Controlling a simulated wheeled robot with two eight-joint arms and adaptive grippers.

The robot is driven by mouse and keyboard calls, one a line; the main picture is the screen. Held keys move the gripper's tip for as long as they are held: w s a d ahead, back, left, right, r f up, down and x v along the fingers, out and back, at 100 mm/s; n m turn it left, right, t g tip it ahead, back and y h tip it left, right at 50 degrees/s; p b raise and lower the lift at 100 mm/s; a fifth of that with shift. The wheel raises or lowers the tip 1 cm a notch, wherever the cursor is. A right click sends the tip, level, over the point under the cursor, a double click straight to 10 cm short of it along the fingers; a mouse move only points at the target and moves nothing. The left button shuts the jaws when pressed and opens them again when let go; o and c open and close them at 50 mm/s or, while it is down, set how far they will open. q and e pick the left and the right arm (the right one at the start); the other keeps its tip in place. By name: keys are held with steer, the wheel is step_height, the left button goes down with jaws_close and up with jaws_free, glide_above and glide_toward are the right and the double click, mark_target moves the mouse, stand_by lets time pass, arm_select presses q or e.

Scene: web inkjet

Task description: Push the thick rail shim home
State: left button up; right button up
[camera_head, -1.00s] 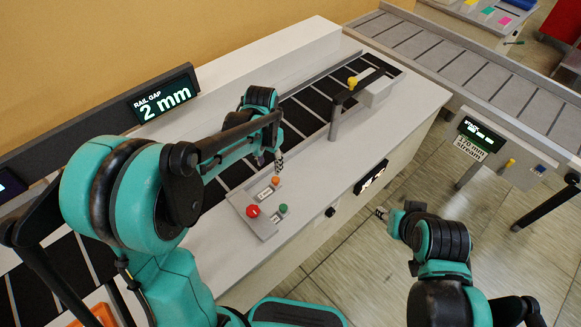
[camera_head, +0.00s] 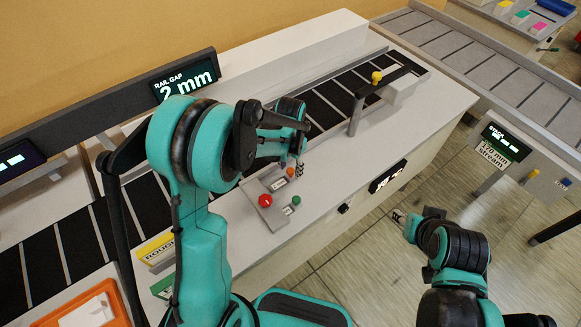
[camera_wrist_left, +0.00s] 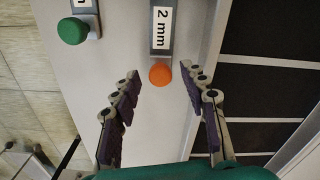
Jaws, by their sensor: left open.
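In the left wrist view, an orange knob (camera_wrist_left: 160,73) stands at the end of a strip labelled "2 mm" (camera_wrist_left: 161,28). A green knob (camera_wrist_left: 73,30) stands beside a second strip whose label is cut off. My left gripper (camera_wrist_left: 160,76) is open, with the orange knob between its fingertips in the picture; contact does not show. In the head view, the orange knob (camera_head: 290,171), green knob (camera_head: 296,200) and left gripper (camera_head: 301,169) are close together on the bench top. My right gripper (camera_head: 398,215) hangs over the floor, its fingers too small to judge.
A red button (camera_head: 265,200) sits on the same grey panel. A display (camera_head: 185,80) reads "RAIL GAP 2 mm". A dark conveyor (camera_head: 330,105) runs behind. A post with a yellow knob (camera_head: 376,77) stands farther right. An orange tray (camera_head: 60,318) is at lower left.

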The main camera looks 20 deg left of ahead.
mark_target(279, 185)
arm_select(q)
jaws_close()
steer(key=s+a, duration=0.1)
steer(key=s, duration=0.1)
steer(key=s+a, duration=0.2)
steer(key=shift+w, duration=0.1)
jaws_free()
step_height(279, 185, up, 12)
stand_by(0.6)
stand_by(0.3)
